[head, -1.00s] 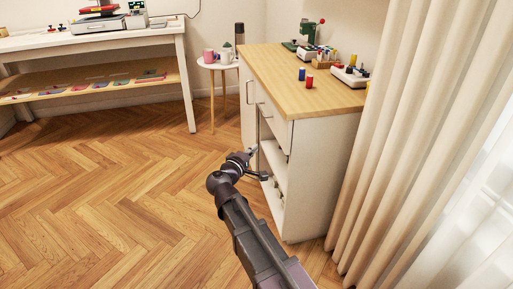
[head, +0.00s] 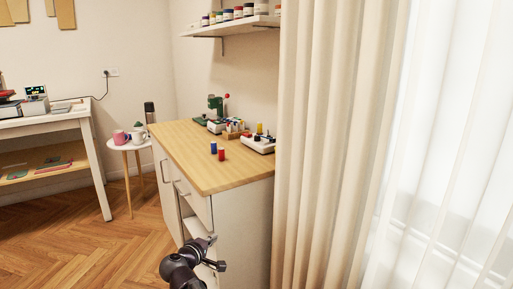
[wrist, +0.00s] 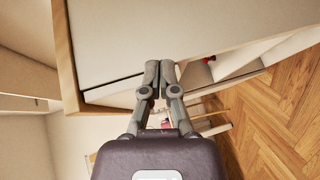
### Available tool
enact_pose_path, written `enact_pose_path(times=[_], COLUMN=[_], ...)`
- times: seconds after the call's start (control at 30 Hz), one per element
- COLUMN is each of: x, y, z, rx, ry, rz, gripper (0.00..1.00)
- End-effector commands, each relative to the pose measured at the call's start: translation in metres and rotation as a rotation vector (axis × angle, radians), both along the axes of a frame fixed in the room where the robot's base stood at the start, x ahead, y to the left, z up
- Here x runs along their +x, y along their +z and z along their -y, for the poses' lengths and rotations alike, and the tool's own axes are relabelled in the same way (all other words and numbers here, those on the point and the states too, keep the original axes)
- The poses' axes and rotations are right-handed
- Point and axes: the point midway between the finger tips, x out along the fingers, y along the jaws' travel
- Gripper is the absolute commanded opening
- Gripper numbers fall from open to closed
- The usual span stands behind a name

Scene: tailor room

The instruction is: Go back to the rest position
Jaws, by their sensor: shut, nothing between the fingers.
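My gripper (wrist: 159,75) is shut and empty in the wrist view, its two fingertips together. In the wrist view it is in front of the white cabinet (wrist: 130,35), beside the drawer front and the open shelf part. In the head view my gripper (head: 209,252) is low, at the front of the wood-topped cabinet (head: 243,240). I cannot tell whether it touches the cabinet.
Blue and red spools (head: 221,154) stand on the cabinet top. A green press (head: 214,106) and a white device (head: 257,145) stand behind. Beige curtains (head: 325,150) hang right of the cabinet. A round side table (head: 127,146) holds mugs. Wooden floor (head: 110,250) is open at left.

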Motion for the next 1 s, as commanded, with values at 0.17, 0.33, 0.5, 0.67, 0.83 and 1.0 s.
enact_pose_path(times=[0.17,0.33,0.5,0.67,0.83,1.0], x=[0.000,-0.005,-0.016,-0.031,-0.049,-0.070], y=[-0.021,-0.041,-0.060,-0.076,-0.092,-0.105], z=[0.061,0.110,0.155,0.192,0.226,0.254], rx=[0.101,0.202,0.305,0.404,0.515,0.629], ry=[-0.122,-0.233,-0.339,-0.436,-0.532,-0.622], rz=[-0.096,-0.186,-0.274,-0.355,-0.439,-0.522], gripper=[0.00,0.00,0.00,0.00,0.00,0.00])
